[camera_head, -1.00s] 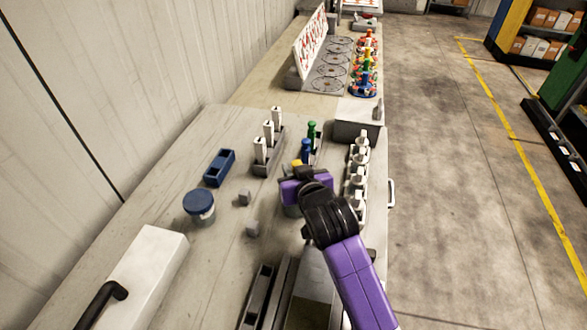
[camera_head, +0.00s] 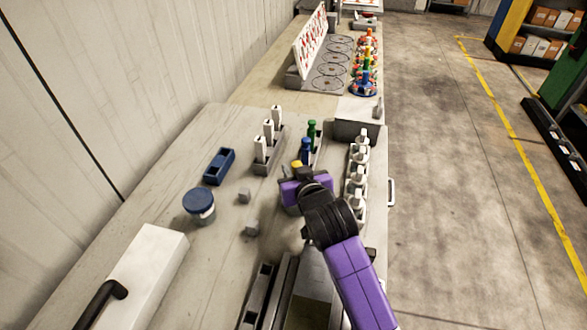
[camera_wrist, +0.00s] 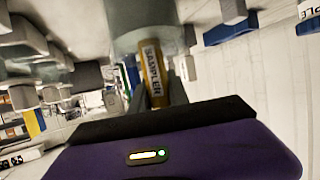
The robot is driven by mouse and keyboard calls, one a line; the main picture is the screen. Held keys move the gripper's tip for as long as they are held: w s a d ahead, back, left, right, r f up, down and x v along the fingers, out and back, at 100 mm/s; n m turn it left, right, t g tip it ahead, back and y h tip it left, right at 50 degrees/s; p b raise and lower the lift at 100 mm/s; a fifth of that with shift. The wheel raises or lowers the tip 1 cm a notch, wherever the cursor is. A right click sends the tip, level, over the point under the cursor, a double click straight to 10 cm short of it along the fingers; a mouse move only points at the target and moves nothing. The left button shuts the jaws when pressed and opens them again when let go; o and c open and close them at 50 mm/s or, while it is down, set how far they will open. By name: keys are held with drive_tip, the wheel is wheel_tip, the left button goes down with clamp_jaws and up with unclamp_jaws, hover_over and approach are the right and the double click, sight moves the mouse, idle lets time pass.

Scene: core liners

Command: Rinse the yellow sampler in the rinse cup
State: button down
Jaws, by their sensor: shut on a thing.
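The yellow sampler (camera_wrist: 153,72) is upright between the fingers of my gripper (camera_wrist: 160,95) in the wrist view, its dark lettering facing the camera. Its yellow top (camera_head: 296,164) shows just beyond my gripper (camera_head: 300,181) in the head view. My gripper is shut on it. A pale grey, cup-like vessel (camera_wrist: 145,25), which looks like the rinse cup, meets the sampler's far end in the wrist view. The sampler's tip is hidden there, and I cannot tell how deep it sits.
A rack (camera_head: 266,168) with white-labelled pieces, blue (camera_head: 306,150) and green (camera_head: 312,131) samplers stand just behind. White holders (camera_head: 358,180) line the right edge. A blue-lidded jar (camera_head: 199,203), blue tray (camera_head: 219,166) and small grey blocks (camera_head: 253,228) lie left.

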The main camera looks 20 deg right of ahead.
drive_tip(key=shift+r, duration=0.1)
drive_tip(key=shift+r+p, duration=0.65)
drive_tip(key=shift+p, duration=0.1)
drive_tip(key=shift+f, duration=0.1)
drive_tip(key=shift+f+b, duration=0.45)
drive_tip(key=shift+f, duration=0.2)
drive_tip(key=shift+r, duration=0.15)
drive_tip(key=shift+r+p, duration=0.6)
drive_tip(key=shift+p, duration=0.1)
wheel_tip(320, 180, up, 8)
drive_tip(key=p, duration=0.7)
drive_tip(key=shift+r, duration=0.25)
